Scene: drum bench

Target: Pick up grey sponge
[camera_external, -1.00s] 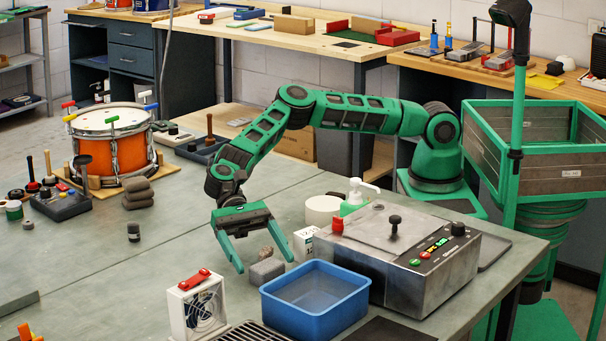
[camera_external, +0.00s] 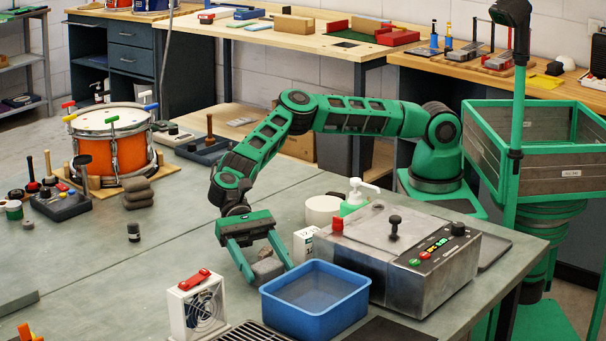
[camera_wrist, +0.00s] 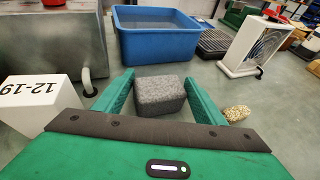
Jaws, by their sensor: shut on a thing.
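The grey sponge (camera_external: 267,269), a speckled rounded block, is on the bench just left of the blue tub. In the wrist view the sponge (camera_wrist: 158,95) lies between my two green fingers. My gripper (camera_external: 270,273) points down over it with one finger on each side, and it also shows in the wrist view (camera_wrist: 160,98). It is shut on the sponge. The sponge still appears to be at bench height; whether its underside touches the bench is hidden.
The blue tub (camera_external: 315,315) stands close on the right, with a metal machine (camera_external: 410,275) behind it. A small fan (camera_external: 196,308) stands at front left. A white box (camera_wrist: 38,100) and a pebbly lump (camera_wrist: 237,113) are near my gripper.

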